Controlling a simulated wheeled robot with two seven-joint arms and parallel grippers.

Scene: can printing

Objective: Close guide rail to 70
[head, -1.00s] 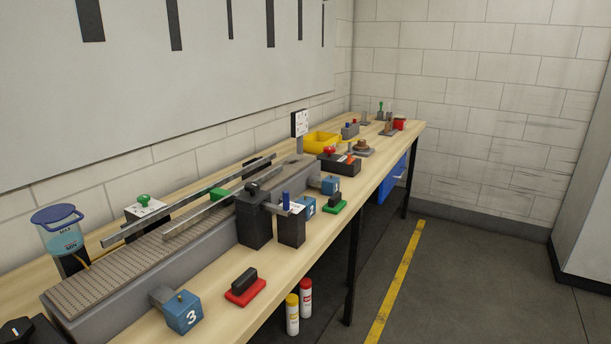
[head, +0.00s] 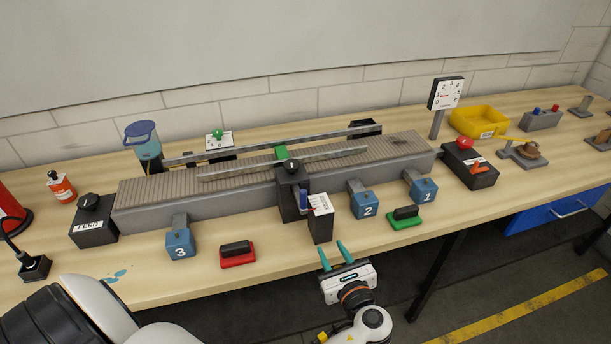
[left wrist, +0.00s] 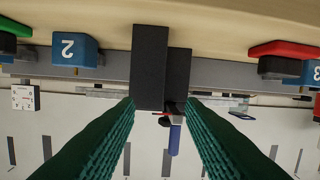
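Two grey guide rails run along the conveyor (head: 143,190): a front rail (head: 240,170) and a back rail (head: 310,138). A black post (head: 287,192) with a black knob (head: 291,165) stands at the conveyor's front side. Beside it are a blue handle (head: 303,199) and a shorter black block (head: 320,229) with a white scale card (head: 320,204); its markings are too small to read. My left gripper (head: 338,253) is open and empty, in front of the block. In the left wrist view the black posts and blue handle (left wrist: 174,138) lie beyond its spread green fingers (left wrist: 160,104). My right gripper is out of view.
Blue blocks 3 (head: 180,244), 2 (head: 364,204) and 1 (head: 422,190), a red-based block (head: 238,259) and a green-based block (head: 405,222) line the table front. A black box with a red button (head: 464,143) stands right. Bare tabletop lies before the black block.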

